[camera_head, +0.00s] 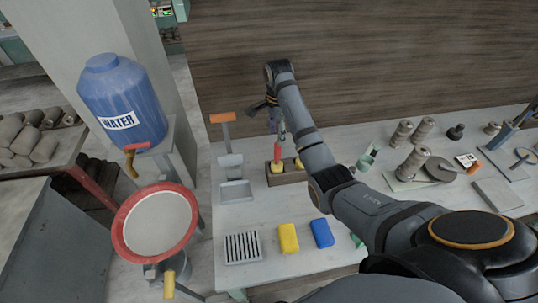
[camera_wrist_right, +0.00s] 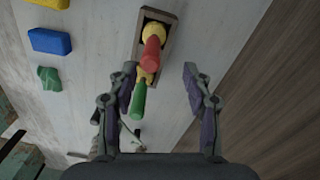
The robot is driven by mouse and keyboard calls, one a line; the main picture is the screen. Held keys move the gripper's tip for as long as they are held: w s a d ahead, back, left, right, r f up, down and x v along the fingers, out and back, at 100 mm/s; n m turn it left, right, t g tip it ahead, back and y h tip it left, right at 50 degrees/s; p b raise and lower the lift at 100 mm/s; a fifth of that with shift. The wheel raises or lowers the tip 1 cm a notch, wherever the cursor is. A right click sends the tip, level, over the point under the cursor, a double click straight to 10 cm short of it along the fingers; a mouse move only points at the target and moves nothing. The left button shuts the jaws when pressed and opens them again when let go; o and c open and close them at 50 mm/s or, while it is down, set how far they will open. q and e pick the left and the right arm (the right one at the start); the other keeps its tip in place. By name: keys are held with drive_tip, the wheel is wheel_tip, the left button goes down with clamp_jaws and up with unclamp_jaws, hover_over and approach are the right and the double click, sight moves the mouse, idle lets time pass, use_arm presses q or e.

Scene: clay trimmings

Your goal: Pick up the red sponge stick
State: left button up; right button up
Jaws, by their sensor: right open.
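The red sponge stick (camera_head: 277,152) stands upright in a wooden holder (camera_head: 288,178), red handle up, yellow sponge at its foot. In the right wrist view the red handle (camera_wrist_right: 152,54) points toward my right gripper (camera_wrist_right: 160,76), and the wooden holder (camera_wrist_right: 170,20) lies behind it. A green stick (camera_wrist_right: 138,100) stands beside the red one, close to the left finger in that view. My right gripper (camera_head: 266,112) is above the holder, open, with nothing held. My left gripper is not in view.
A yellow block (camera_head: 288,238) and a blue block (camera_head: 322,233) lie in front of the holder. A slotted tray (camera_head: 243,248) and an orange-handled scoop (camera_head: 230,160) are to the left. Clay rolls and tools fill the table's right side. The wooden wall is close behind.

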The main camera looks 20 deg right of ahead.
sight(277, 154)
drive_tip(key=shift+s+r, duration=0.15)
drive_tip(key=f+b, duration=0.5)
drive_tip(key=shift+s, duration=0.25)
drive_tip(key=shift+w+f+b, duration=0.15)
drive_tip(key=shift+f+b, duration=0.1)
drive_tip(key=shift+b, duration=0.05)
drive_tip(key=f+b, duration=0.1)
drive_tip(key=f, duration=0.1)
drive_tip(key=s+f+b, duration=0.1)
drive_tip(key=f, duration=0.1)
drive_tip(key=shift+f+b, duration=0.35)
drive_tip(key=shift+w+f, duration=0.1)
drive_tip(key=shift+w, duration=0.1)
drive_tip(key=shift+s, duration=0.1)
drive_tip(key=c, duration=0.3)
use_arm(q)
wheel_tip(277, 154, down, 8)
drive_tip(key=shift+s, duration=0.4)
use_arm(e)
clamp_jaws()
